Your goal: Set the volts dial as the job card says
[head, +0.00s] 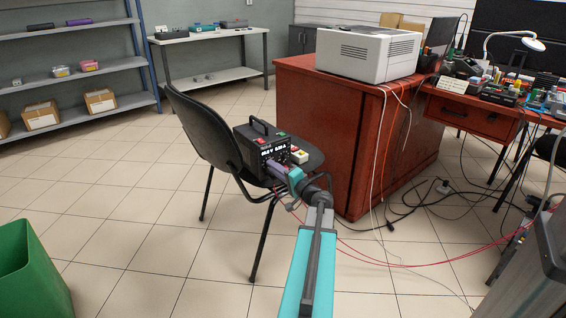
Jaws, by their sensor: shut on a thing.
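A black bench power supply (261,145) with a carry handle stands upright on the seat of a black chair. Its front panel shows small lit characters (273,149), too small to read surely, and a red part at upper left. My gripper (272,167) reaches up to the lower part of this panel, its purple fingers against the front. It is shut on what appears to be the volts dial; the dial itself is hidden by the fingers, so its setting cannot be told.
A small pale box with a red button (299,156) sits right of the supply on the chair (206,130). A red-brown desk (325,140) stands close behind. Cables (400,262) trail on the floor at right. A green bin (32,275) is at lower left; floor between is clear.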

